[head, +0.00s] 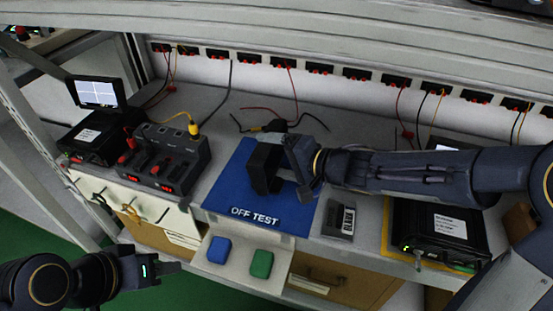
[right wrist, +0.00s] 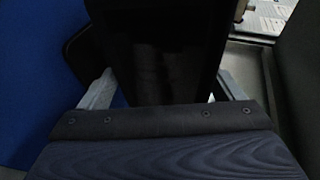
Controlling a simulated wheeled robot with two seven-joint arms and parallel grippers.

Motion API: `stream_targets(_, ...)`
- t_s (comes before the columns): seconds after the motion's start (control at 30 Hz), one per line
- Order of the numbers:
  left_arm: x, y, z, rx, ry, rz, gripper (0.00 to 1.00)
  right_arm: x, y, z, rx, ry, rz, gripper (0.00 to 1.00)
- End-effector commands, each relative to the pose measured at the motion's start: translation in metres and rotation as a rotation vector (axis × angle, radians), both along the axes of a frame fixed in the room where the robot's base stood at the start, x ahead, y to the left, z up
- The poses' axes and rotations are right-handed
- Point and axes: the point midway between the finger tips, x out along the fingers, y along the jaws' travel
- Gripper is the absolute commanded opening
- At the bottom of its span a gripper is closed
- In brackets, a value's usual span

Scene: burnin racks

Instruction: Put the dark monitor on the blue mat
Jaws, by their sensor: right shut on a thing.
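The dark monitor (head: 264,168) is a black panel over the blue mat (head: 232,190), which is marked "OFF TEST". My right gripper (head: 300,170) is shut on it from the right side. In the right wrist view the dark monitor (right wrist: 155,55) fills the space between the two grey fingers (right wrist: 165,92), with the blue mat (right wrist: 35,90) on the left. I cannot tell whether the monitor's bottom touches the mat. My left gripper (head: 168,268) is low at the left, in front of the bench and away from the mat; its finger gap is not clear.
A lit monitor (head: 97,92) stands on a black unit at the left, beside a grey socket box (head: 168,155). A black unit (head: 437,230) is at the right. Blue (head: 219,250) and green (head: 261,264) blocks lie at the front. Cables lie behind the mat.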

Motion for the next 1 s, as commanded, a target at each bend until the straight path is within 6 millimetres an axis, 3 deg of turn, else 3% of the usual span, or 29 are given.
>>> stream_targets(0.17,0.0,0.0,0.001,0.0,0.0,0.0,0.36,0.0,0.0,0.0,0.003,-0.002,0.0,0.47)
stream_targets(0.2,0.0,0.0,0.001,0.0,0.0,0.0,0.36,0.0,0.0,-0.003,0.0,0.002,0.001,0.89)
stream_targets(0.3,0.0,0.0,0.001,0.0,0.0,0.0,0.36,0.0,0.0,-0.002,0.0,0.0,0.0,1.0)
stream_targets(0.63,0.0,0.0,0.005,0.0,0.0,0.0,0.36,-0.002,-0.004,0.004,0.0,0.0,-0.002,1.0)
stream_targets(1.0,0.0,0.0,0.05,0.0,0.0,0.0,0.36,-0.04,-0.062,0.032,-0.001,0.001,-0.007,1.0)
